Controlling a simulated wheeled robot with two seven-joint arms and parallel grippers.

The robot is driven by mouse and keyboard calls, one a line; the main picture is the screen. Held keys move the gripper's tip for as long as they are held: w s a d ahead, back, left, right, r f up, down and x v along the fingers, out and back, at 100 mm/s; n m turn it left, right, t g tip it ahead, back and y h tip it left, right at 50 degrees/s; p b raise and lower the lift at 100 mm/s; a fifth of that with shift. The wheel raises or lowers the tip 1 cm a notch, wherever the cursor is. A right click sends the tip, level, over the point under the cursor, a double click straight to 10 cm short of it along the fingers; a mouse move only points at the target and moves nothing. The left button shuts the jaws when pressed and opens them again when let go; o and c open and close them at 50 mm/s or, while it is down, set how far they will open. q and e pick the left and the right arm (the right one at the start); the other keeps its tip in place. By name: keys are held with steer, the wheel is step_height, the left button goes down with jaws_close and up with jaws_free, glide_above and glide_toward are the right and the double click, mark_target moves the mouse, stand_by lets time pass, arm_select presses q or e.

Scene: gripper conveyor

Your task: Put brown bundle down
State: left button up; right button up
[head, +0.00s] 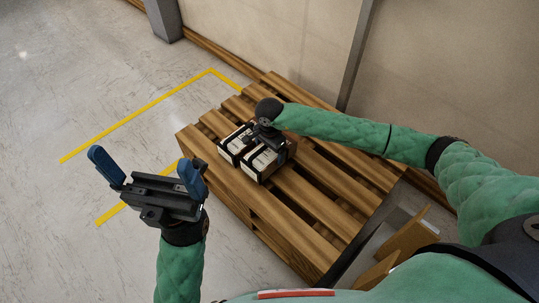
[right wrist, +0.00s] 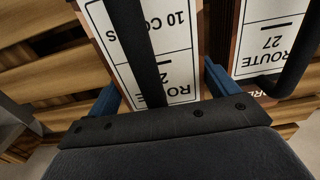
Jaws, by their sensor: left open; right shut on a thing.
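The brown bundle (head: 261,165), with a white label and a dark strap, is at the left part of the wooden pallet in the head view. My right gripper (head: 268,141) is over it, shut on it. In the right wrist view the bundle (right wrist: 119,48) lies between the blue fingers, its label reading "10 CO…" and "ROUTE". I cannot tell whether its underside touches the slats. A second similar bundle (head: 232,143) sits close beside it; its label (right wrist: 272,38) reads "ROUTE 27" in the right wrist view. My left gripper (head: 139,160) is open and empty, left of the pallet.
The wooden pallet (head: 318,214) has bare slats to the right of the bundles. A wall (head: 290,45) and a grey post (head: 357,50) stand behind it. Yellow lines (head: 138,115) mark the floor at the left. A grey column base (head: 163,20) stands at the back.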

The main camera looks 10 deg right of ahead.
steer(key=shift+f, duration=1.25)
steer(key=shift+f, duration=0.15)
steer(key=o, duration=1.5)
step_height(320, 180, up, 12)
steer(key=shift+r+p, duration=0.15)
steer(key=shift+p, duration=0.7)
